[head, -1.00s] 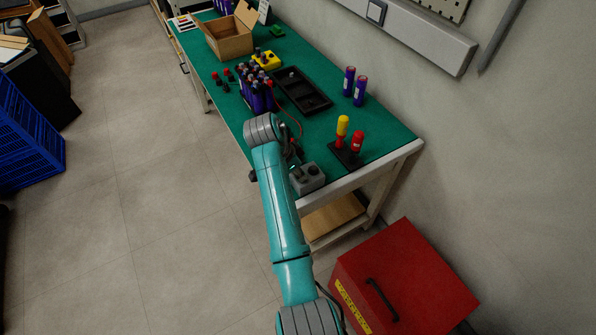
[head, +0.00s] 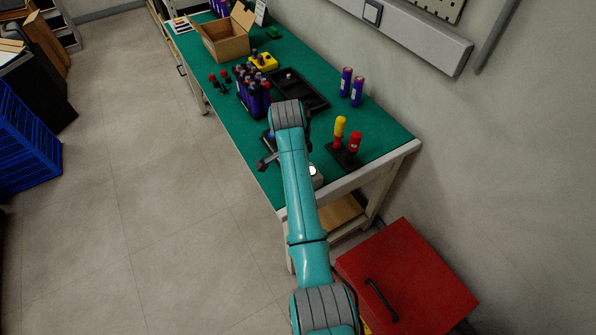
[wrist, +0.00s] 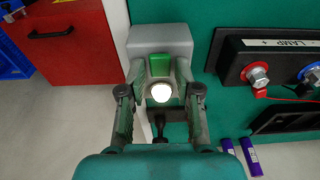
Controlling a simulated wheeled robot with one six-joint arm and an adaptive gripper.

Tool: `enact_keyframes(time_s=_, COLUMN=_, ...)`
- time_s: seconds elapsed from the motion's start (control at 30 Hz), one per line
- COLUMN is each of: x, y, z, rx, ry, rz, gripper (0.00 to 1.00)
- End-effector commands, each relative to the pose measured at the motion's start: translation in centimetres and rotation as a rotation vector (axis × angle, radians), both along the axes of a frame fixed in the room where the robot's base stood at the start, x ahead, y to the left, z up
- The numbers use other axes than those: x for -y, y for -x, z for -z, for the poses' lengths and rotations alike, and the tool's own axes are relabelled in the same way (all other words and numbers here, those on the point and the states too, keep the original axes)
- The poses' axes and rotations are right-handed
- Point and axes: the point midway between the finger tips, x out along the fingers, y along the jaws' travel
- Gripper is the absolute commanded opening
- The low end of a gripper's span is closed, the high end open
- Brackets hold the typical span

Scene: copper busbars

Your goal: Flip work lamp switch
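The switch box (wrist: 160,42) is a grey block with a green rocker switch (wrist: 160,66) and a round white lamp (wrist: 160,92) that looks brightly lit. In the head view, a corner of the box (head: 317,181) and its bright spot (head: 312,170) show beside my arm, at the near end of the bench. My gripper (wrist: 159,84) is open, its fingers apart on either side of the switch and lamp, with nothing held between them. Whether a fingertip touches the box cannot be told. In the head view my arm hides most of the gripper.
A terminal block labelled LAMP (wrist: 285,44) with red and blue terminals lies right of the box. Yellow and red-handled tools (head: 345,145) stand nearby on the green bench (head: 385,130). Battery cells (head: 352,86) stand behind. A red cabinet (head: 410,275) is on the floor.

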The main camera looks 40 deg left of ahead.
Motion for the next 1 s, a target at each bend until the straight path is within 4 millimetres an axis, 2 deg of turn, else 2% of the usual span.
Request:
enact_keyframes(time_s=0.37, x=-0.1, y=0.0, z=-0.3, rx=0.001, ry=-0.001, rz=0.000, gripper=0.48)
enact_keyframes(time_s=0.47, x=-0.1, y=0.1, z=-1.2, rx=0.003, ry=-0.002, rz=0.000, gripper=0.48)
enact_keyframes(time_s=0.8, x=-0.4, y=0.6, z=-6.2, rx=0.003, ry=-0.001, rz=0.000, gripper=0.48)
enact_keyframes(time_s=1.0, x=-0.4, y=0.8, z=-7.4, rx=0.001, ry=-0.001, rz=0.000, gripper=0.48)
